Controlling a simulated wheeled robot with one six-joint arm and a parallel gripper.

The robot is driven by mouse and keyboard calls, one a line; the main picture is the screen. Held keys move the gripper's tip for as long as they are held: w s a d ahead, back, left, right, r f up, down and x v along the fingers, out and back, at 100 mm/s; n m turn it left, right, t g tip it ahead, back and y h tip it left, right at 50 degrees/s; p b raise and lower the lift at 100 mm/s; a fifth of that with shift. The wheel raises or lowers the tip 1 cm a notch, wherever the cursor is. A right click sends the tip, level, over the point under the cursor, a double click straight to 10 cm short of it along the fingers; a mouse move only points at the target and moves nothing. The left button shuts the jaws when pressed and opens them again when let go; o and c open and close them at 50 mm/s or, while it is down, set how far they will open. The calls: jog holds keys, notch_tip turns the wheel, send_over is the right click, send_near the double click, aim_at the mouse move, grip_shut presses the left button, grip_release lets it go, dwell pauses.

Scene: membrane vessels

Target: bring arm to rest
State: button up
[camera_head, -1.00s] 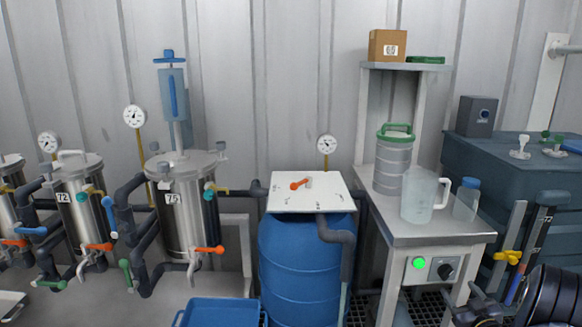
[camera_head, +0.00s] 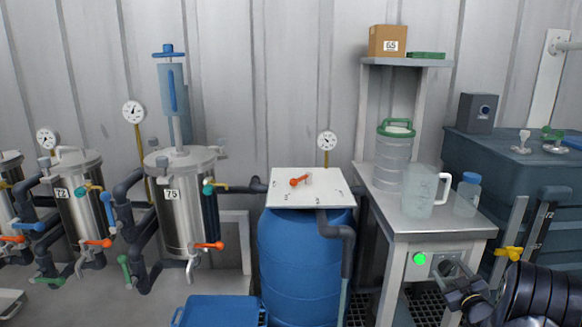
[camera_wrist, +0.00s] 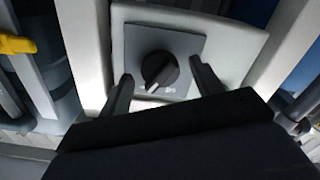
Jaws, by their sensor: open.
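My gripper (camera_wrist: 162,95) is open and empty in the wrist view, its two dark fingers apart on either side of a black rotary knob (camera_wrist: 160,70). The knob sits on a grey plate on the bench front, beyond the fingertips, and I see no contact. In the head view my black arm (camera_head: 520,295) is at the lower right, in front of the bench, partly covering the knob plate. A green lamp (camera_head: 420,258) glows beside the knob.
The bench (camera_head: 425,227) carries a clear jug (camera_head: 420,195), a blue-capped bottle (camera_head: 468,197) and a green-lidded canister (camera_head: 394,155). A dark tank (camera_head: 520,180) with yellow-handled pipework (camera_head: 508,253) stands right. A blue barrel (camera_head: 300,255) and steel vessels (camera_head: 183,210) stand left.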

jog(key=n+b, duration=0.1)
jog(key=n, duration=0.8)
jog(key=shift+n, duration=0.4)
jog(key=s+p, duration=0.1)
jog(key=s, duration=0.9)
jog(key=shift+s, duration=0.3)
